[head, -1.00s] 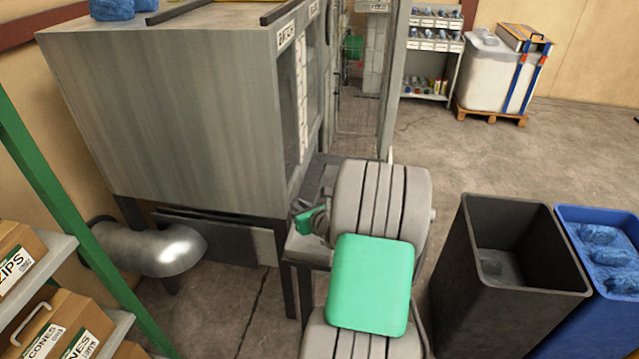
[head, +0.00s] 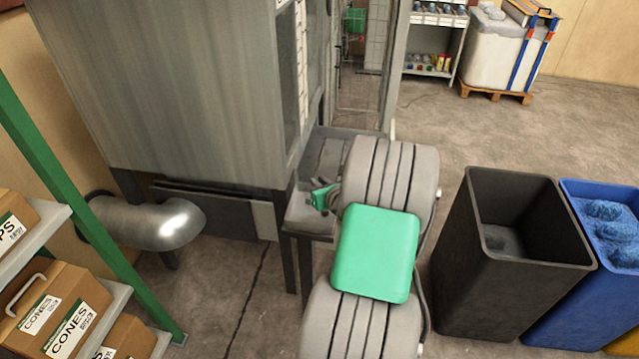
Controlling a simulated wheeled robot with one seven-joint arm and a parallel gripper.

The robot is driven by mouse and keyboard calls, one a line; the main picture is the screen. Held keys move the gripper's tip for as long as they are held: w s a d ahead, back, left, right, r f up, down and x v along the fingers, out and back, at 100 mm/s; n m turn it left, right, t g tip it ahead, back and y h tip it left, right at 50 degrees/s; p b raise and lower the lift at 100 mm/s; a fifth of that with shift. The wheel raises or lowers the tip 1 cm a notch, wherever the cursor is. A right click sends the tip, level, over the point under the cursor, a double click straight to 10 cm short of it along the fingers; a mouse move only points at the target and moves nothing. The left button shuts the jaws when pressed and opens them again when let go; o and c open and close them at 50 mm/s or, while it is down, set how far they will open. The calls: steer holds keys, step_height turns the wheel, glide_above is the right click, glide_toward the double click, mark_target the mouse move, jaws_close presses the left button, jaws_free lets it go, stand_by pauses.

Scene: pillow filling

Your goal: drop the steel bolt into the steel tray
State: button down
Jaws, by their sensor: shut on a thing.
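My gripper (head: 320,187) shows small and partly hidden behind my own arm, with grey fingers and a green part. It is at the grey bench beside the large metal cabinet, and I cannot tell how high above the bench top it is. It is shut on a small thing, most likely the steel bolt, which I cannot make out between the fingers. I cannot pick out the steel tray for certain; my arm covers part of the bench.
The grey bench (head: 303,213) stands against the metal cabinet (head: 165,95). A black bin (head: 470,270) and a blue bin (head: 562,290) stand on the right. A green-posted shelf with boxes (head: 75,315) is at the left. A metal duct (head: 150,222) sticks out under the cabinet. Floor behind the bins is clear.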

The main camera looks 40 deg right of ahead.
steer(key=c, duration=1.4)
jaws_free()
steer(key=shift+o, duration=0.2)
steer(key=v, duration=0.7)
steer(key=shift+s+a+r+p, duration=0.15)
steer(key=shift+s+r+p, duration=0.05)
steer(key=shift+s+p, duration=0.15)
